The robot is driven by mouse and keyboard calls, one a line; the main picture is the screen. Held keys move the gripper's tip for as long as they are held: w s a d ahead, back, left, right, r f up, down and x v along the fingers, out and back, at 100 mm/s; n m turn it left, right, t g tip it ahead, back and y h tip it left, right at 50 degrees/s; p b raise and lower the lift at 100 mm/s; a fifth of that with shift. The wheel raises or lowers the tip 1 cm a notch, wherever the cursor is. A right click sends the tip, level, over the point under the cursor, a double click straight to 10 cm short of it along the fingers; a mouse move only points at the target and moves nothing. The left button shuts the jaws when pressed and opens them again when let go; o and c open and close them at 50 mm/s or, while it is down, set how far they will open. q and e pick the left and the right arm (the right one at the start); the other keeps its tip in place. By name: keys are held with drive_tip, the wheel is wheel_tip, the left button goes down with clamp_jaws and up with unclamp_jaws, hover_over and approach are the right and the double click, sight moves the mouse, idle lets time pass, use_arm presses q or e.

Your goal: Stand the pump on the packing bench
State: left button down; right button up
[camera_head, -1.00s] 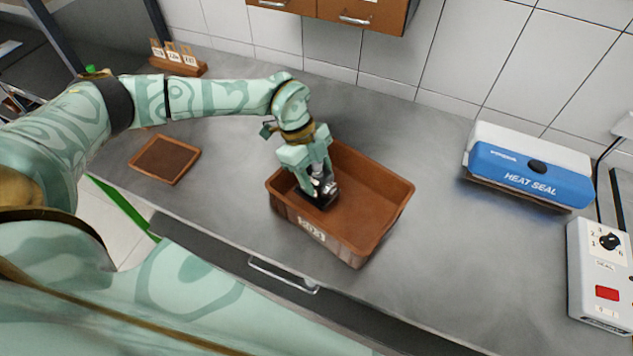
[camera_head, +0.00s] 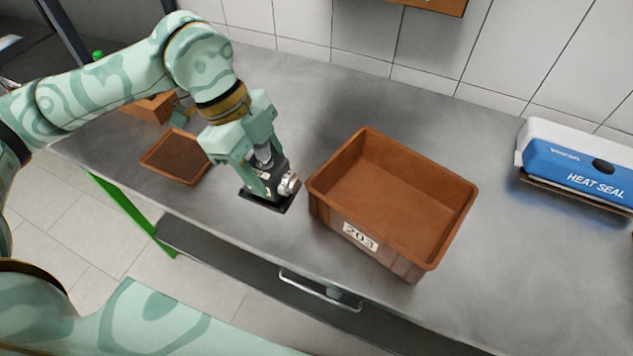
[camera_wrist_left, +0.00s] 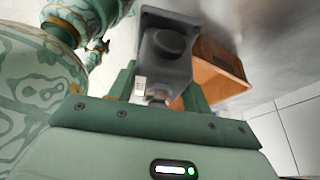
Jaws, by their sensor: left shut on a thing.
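The pump (camera_head: 268,188) is a small dark grey and silver unit with a black base plate. My left gripper (camera_head: 262,168) is shut on it and holds it to the left of the brown crate, over the grey bench (camera_head: 231,237). The pump looks upright, its base plate down. Whether the plate touches the bench I cannot tell. In the left wrist view the pump (camera_wrist_left: 165,55) sits between the green fingers, its dark underside towards the far end. My right gripper is in neither view.
The empty brown crate (camera_head: 341,228), labelled 203, stands just right of the pump. A shallow brown tray (camera_head: 176,158) lies to the left. A blue and white heat sealer (camera_head: 575,165) is at the far right. Bare bench lies behind the crate.

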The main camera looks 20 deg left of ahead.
use_arm(q)
drive_tip(key=w+a+f+b, duration=0.1)
drive_tip(key=w+a+f, duration=0.2)
drive_tip(key=f, duration=0.1)
drive_tip(key=w+a+f+b, duration=0.2)
drive_tip(key=w+a+f, duration=0.1)
drive_tip(key=w+f, duration=0.1)
drive_tip(key=w+a+f+b, duration=0.1)
drive_tip(key=w+a+f, duration=0.2)
drive_tip(key=f, duration=0.1)
drive_tip(key=shift+w+f, duration=0.2)
drive_tip(key=shift+f, duration=0.25)
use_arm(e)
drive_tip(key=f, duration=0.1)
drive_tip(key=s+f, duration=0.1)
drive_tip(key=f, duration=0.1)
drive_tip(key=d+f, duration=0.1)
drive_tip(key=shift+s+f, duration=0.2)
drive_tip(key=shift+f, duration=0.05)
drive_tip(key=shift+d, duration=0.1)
use_arm(q)
drive_tip(key=c, duration=0.6)
unclamp_jaws()
drive_tip(key=shift+s, duration=0.1)
drive_tip(key=shift+c, duration=0.2)
